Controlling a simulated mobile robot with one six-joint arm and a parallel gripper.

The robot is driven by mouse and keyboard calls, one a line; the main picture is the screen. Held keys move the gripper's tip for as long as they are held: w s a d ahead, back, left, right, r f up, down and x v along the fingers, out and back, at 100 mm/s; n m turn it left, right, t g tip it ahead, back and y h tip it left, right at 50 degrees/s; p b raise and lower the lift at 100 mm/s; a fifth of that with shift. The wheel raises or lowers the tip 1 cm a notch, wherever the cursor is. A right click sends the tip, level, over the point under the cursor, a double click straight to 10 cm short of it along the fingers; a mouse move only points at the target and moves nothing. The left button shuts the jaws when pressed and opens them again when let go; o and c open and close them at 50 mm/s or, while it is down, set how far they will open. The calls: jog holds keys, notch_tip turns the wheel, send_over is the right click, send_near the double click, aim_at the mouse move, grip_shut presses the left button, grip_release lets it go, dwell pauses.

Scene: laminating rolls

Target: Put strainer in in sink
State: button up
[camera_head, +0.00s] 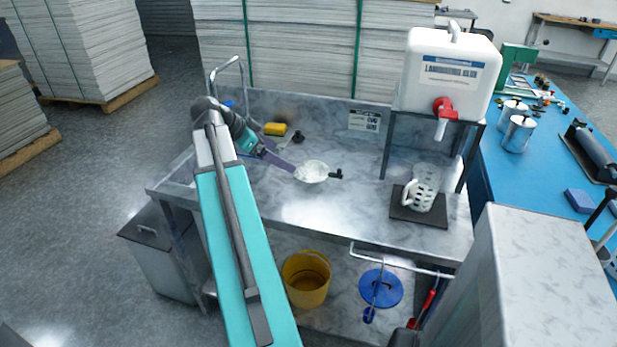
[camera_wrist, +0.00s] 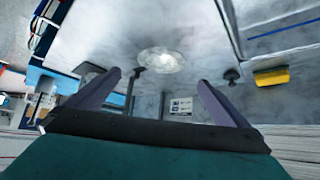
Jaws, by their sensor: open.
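The strainer (camera_head: 311,171), a pale round mesh bowl with a short black handle, sits on the grey marbled counter. It also shows in the wrist view (camera_wrist: 160,60), beyond the fingertips, with the handle toward the left. My gripper (camera_head: 288,164) is open, with purple fingers, close to the strainer's left side. In the wrist view, nothing is between the fingers (camera_wrist: 159,80). The sink appears to be at the counter's left end, by the tall metal faucet (camera_head: 238,66). My arm hides most of it in the head view. A recessed edge shows at the wrist view's right.
A yellow sponge (camera_head: 275,129) and a small black stopper (camera_head: 298,137) lie behind the strainer. A white water tank (camera_head: 447,72) stands on a frame at right, above a pitcher (camera_head: 424,187) on a dark mat. The counter's front middle is clear.

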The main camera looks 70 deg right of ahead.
jog(key=shift+w+a, duration=0.1)
jog(key=shift+w, duration=0.05)
jog(key=p, duration=0.1)
send_near(307, 172)
jog(key=shift+x, duration=1.65)
jog(key=shift+a, duration=0.1)
jog(key=shift+p+x, duration=1)
jog(key=shift+x, duration=1.65)
jog(key=c, duration=0.9)
